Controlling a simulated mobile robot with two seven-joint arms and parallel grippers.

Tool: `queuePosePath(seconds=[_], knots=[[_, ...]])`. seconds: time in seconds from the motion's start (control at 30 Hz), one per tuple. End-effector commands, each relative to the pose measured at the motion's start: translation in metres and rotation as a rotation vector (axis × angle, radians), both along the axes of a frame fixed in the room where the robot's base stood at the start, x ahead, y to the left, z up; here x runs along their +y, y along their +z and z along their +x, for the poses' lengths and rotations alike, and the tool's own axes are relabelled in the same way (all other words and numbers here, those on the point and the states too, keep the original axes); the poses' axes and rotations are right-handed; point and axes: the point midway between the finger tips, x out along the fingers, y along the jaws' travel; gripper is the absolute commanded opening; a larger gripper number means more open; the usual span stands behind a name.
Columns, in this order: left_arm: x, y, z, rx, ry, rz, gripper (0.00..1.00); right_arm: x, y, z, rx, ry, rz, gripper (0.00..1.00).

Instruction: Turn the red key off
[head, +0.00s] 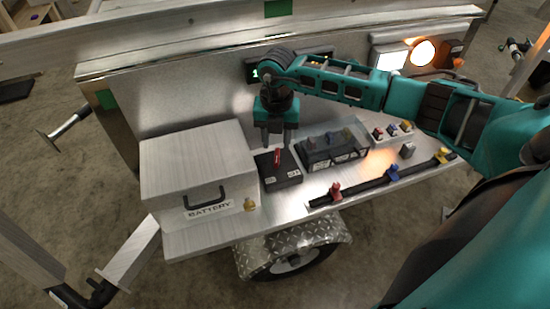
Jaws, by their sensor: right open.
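The red key (277,157) stands up from a black switch box (283,176) on the metal trailer deck. White labels show on the box's top, too small to read. My right gripper (277,141) points down just above and slightly behind the red key. Its two fingers are apart with nothing between them. I cannot tell whether a finger touches the key. My left gripper is not in view.
A metal battery box (200,165) stands left of the switch box. A black fuse-type case (331,150) stands to its right. A black rail (375,184) with red, blue and yellow clips runs along the front right. Lit lamps (424,52) are at the back right.

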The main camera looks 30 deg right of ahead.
Motion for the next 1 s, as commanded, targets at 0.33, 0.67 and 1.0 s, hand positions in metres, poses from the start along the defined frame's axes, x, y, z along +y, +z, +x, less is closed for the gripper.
queuePosePath(seconds=[0.33, 0.67, 1.0], knots=[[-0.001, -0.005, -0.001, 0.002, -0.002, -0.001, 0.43, 0.001, -0.067, 0.000, 0.002, 0.001, 0.001, 0.40], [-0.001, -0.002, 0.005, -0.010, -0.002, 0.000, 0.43, 0.000, -0.084, 0.000, -0.001, 0.002, 0.001, 0.40], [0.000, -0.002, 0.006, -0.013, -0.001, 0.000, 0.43, 0.000, -0.083, 0.000, -0.001, 0.002, 0.001, 0.24]])
